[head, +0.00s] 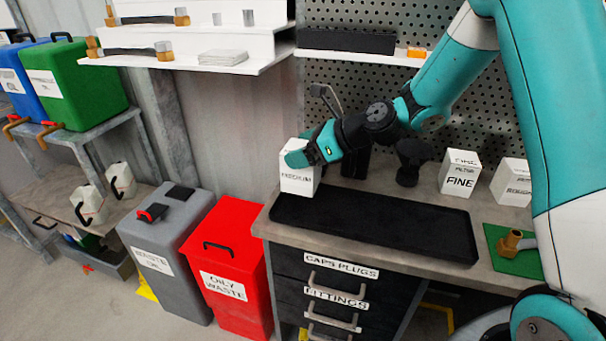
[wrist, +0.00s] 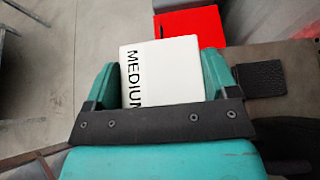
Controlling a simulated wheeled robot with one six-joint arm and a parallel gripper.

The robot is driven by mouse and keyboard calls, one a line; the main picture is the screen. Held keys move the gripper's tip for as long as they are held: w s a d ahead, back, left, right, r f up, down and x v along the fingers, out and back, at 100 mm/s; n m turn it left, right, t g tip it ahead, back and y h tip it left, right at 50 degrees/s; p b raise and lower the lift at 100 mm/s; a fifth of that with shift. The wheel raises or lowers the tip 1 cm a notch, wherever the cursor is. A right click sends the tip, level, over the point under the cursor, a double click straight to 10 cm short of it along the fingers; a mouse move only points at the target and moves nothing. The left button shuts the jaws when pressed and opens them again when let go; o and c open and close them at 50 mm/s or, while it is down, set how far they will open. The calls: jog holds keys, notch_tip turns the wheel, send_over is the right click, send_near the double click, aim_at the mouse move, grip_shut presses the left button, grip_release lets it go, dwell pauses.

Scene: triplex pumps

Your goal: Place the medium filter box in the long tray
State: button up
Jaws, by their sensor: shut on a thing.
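The medium filter box (head: 298,181) is a white box with dark lettering, at the left end of the bench in the head view. My gripper (head: 312,152) is shut on it from above. In the wrist view the box (wrist: 160,72), marked MEDIUM, sits between the two teal fingers (wrist: 162,88). The long tray (head: 375,225) is black, shallow and empty, and lies along the front of the bench. The box is over or beside the tray's back left corner; I cannot tell whether it touches the bench or tray.
A FINE box (head: 459,175) and another white box (head: 511,183) stand at the back right of the bench. A brass fitting (head: 510,241) lies on a green mat (head: 520,262). A shelf (head: 350,57) hangs above. Red (head: 232,270) and grey (head: 165,245) bins stand left.

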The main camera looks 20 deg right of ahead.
aim_at(302, 171)
jog(key=shift+f, duration=2.9)
jog(key=o, duration=1)
jog(key=v, duration=1.1)
jog(key=s+a+r+n+g, duration=0.4)
jog(key=s+a+n, duration=0.3)
jog(key=n, duration=0.3)
jog(key=s+a+r+n+g+h, duration=0.1)
jog(key=s+a+r+n+h, duration=0.1)
jog(key=s+n, duration=0.7)
jog(key=s+a+r+n+g+h, duration=0.2)
jog(key=s+n+h, duration=0.1)
jog(key=s+n, duration=0.7)
jog(key=n, duration=0.3)
jog(key=shift+a+h+b, duration=0.2)
jog(key=shift+h+b, duration=0.1)
jog(key=shift+b, duration=0.05)
